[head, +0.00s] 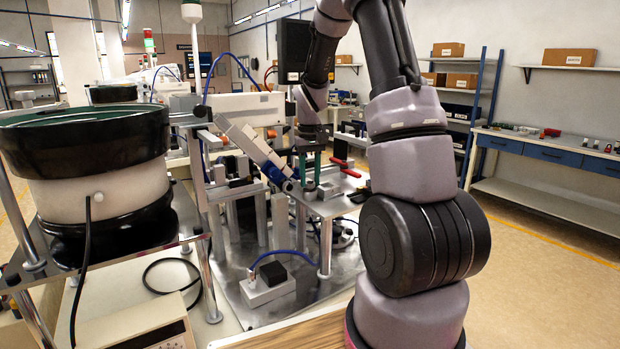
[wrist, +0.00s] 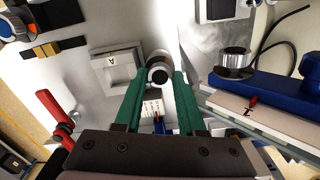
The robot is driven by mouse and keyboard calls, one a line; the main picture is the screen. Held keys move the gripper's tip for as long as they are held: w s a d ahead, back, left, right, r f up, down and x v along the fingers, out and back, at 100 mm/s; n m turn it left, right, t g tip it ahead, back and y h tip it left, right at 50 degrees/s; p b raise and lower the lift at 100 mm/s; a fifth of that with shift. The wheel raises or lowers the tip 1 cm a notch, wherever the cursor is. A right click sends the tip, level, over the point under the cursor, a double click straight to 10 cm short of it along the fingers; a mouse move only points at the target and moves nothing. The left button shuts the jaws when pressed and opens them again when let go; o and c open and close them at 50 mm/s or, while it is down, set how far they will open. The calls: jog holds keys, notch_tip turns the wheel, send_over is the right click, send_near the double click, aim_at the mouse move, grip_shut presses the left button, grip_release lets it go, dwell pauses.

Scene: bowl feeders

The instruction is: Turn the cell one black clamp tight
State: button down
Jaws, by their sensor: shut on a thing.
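My gripper (wrist: 160,82) has two green fingers, closed on a round silver piece with a dark centre (wrist: 159,72) on the grey plate. I cannot tell if this piece is the black clamp or part of it. In the head view my gripper (head: 310,182) points down over the metal fixture table (head: 333,207), and what it holds is too small to make out. A red handle (wrist: 57,112) with a black joint stands to the left in the wrist view; red also shows right of my gripper in the head view (head: 345,168).
A square block marked A (wrist: 113,62) lies close left of the fingers. A blue part (wrist: 262,88) with a silver ring (wrist: 235,62) and a white rail marked 1 (wrist: 245,112) lie right. A large bowl feeder (head: 85,150) stands left in the head view.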

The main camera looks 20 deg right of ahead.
aim_at(310, 182)
jog(key=shift+m, duration=1.5)
jog(key=c, duration=0.5)
grip_release()
jog(key=shift+r, duration=0.1)
notch_tip(310, 182, up, 11)
jog(key=shift+f, duration=0.2)
jog(key=shift+r, duration=0.1)
